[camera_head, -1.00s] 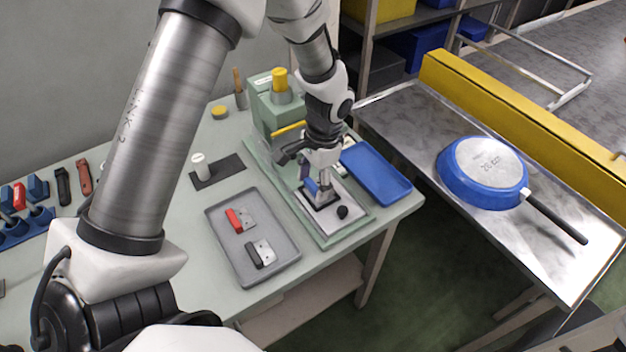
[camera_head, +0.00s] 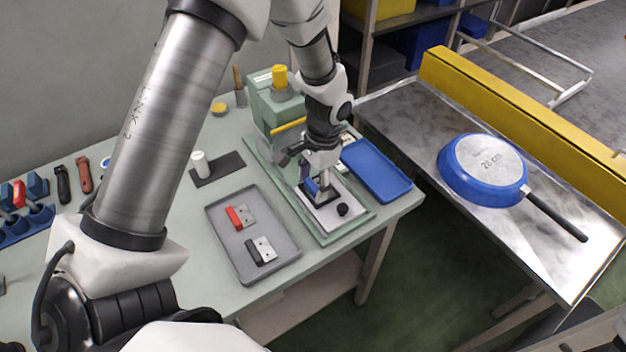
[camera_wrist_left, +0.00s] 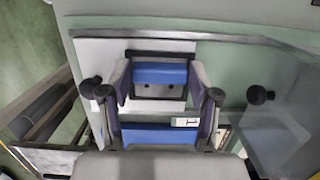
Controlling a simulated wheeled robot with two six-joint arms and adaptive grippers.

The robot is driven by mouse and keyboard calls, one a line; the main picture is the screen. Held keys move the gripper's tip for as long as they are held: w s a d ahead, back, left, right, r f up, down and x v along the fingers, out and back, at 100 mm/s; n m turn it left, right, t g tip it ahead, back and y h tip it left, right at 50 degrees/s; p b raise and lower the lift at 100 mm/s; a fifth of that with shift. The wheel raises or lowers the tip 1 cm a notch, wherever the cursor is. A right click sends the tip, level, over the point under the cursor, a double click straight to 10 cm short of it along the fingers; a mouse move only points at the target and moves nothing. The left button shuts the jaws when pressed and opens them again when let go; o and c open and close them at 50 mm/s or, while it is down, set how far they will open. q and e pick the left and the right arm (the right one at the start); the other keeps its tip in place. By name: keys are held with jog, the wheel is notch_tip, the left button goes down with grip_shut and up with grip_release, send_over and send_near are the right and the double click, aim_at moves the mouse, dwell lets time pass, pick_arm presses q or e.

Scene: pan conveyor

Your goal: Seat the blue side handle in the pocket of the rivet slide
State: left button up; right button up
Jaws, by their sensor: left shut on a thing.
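My left gripper (camera_head: 318,190) points down over the rivet slide (camera_head: 325,213), a pale metal plate in the green press fixture. In the left wrist view its fingers (camera_wrist_left: 161,80) are shut on the blue side handle (camera_wrist_left: 160,72), one at each end. The handle's metal plate with two dark holes shows beside the blue grip. The pocket's black frame (camera_wrist_left: 160,54) lies around the handle in this view. I cannot tell whether the handle rests fully down in it. In the head view the gripper partly hides the handle and pocket. My right gripper is not in view.
A black knob (camera_head: 342,209) stands on the slide. The green press (camera_head: 270,105) rises behind. A blue tray (camera_head: 377,172) is to the right. A grey tray (camera_head: 228,200) holds red and black handles. A blue pan (camera_head: 465,187) lies upside down on the metal conveyor.

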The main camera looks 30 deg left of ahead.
pick_arm(q)
jog(key=shift+f, duration=0.35)
jog(key=o, duration=1.4)
jog(key=shift+c, duration=0.2)
jog(key=shift+r, duration=0.1)
notch_tip(320, 180, up, 12)
jog(key=w, duration=0.2)
jog(key=shift+d+f, duration=0.2)
jog(key=shift+d, duration=0.15)
jog(key=shift+s, duration=0.1)
